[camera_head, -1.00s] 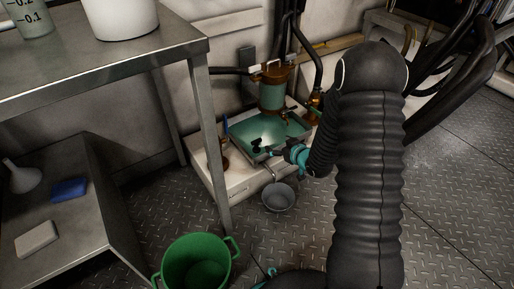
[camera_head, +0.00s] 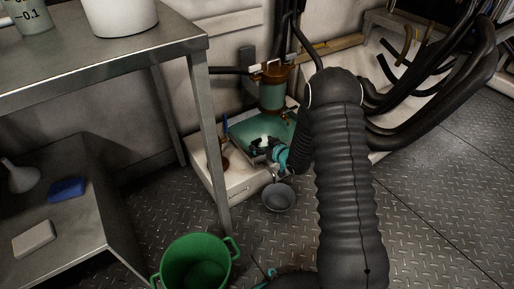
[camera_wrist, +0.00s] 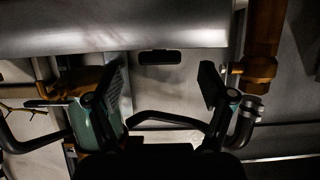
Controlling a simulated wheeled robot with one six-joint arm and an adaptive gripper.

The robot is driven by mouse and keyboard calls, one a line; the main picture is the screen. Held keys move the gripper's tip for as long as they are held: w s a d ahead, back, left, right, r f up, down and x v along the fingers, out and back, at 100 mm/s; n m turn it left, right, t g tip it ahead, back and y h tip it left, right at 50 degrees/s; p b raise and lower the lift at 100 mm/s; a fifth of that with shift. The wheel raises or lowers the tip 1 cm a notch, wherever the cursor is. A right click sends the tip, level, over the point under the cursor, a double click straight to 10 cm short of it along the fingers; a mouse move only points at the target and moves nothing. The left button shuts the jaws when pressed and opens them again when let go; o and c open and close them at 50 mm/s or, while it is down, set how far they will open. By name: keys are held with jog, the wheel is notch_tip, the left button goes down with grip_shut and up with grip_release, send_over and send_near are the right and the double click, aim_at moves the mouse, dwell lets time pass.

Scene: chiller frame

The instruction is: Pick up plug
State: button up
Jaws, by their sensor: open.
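I cannot make out a plug for certain in either view. My gripper (camera_head: 262,143) is above the teal tray (camera_head: 240,128), in front of the green cylinder (camera_head: 272,96) with the copper-coloured top. In the wrist view my gripper (camera_wrist: 162,82) is open, with its two dark fingers apart and nothing between them. A small dark oblong piece (camera_wrist: 160,57) shows beyond the fingertips on a pale surface; I cannot tell what it is. My arm hides the right part of the tray.
A grey bowl (camera_head: 279,197) and a green bucket (camera_head: 196,265) stand in front of the pale base (camera_head: 240,186). A metal table (camera_head: 130,54) is at the left. A copper pipe (camera_wrist: 263,40) stands at the right in the wrist view. Floor is clear at the right.

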aim_at(258, 142)
jog(key=shift+x, duration=2.3)
jog(key=shift+d+f, duration=0.1)
jog(key=shift+f, duration=0.05)
jog(key=c, duration=1.2)
